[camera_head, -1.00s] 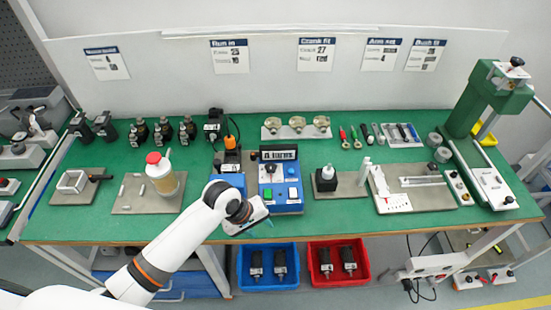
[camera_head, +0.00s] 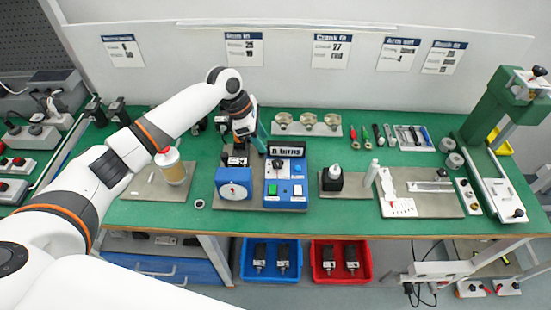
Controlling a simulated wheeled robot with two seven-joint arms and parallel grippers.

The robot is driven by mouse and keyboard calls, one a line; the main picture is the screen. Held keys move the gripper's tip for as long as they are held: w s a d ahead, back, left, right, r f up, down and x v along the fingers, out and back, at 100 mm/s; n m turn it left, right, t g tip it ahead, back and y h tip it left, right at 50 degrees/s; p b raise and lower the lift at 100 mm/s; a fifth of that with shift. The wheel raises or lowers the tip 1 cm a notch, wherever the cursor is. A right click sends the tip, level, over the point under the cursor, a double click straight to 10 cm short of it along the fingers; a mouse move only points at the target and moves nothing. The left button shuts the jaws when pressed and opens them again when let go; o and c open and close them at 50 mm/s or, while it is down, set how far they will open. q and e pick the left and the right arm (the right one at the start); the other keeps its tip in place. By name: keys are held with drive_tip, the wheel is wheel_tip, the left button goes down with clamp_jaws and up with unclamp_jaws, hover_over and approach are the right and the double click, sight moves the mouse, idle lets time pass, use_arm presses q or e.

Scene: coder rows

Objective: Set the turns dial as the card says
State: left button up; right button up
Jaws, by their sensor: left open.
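A blue box with a round white dial (camera_head: 234,187) stands on a grey plate at the middle of the bench. I cannot read the dial's setting. Right of it is a blue control box (camera_head: 285,180) with a dark display and several buttons. The "Run in" card (camera_head: 243,48) hangs on the back wall; it has two lines, and its upper number looks like 25. My left gripper (camera_head: 258,146) is open, behind the dial box and left of the display, near a dark device (camera_head: 235,156). Its fingers are partly hidden. My right gripper is out of view.
My left arm crosses the left of the bench, in front of a jar (camera_head: 172,168). A green press (camera_head: 500,110) is at the right. Blue (camera_head: 270,278) and red (camera_head: 340,279) bins sit below the front edge.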

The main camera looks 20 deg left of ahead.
sight(277, 162)
use_arm(q)
drive_tip(key=p+x, duration=0.1)
drive_tip(key=x, duration=0.9)
drive_tip(key=shift+w+d+f, duration=0.1)
drive_tip(key=shift+d+f, duration=0.05)
drive_tip(key=shift+f, duration=0.1)
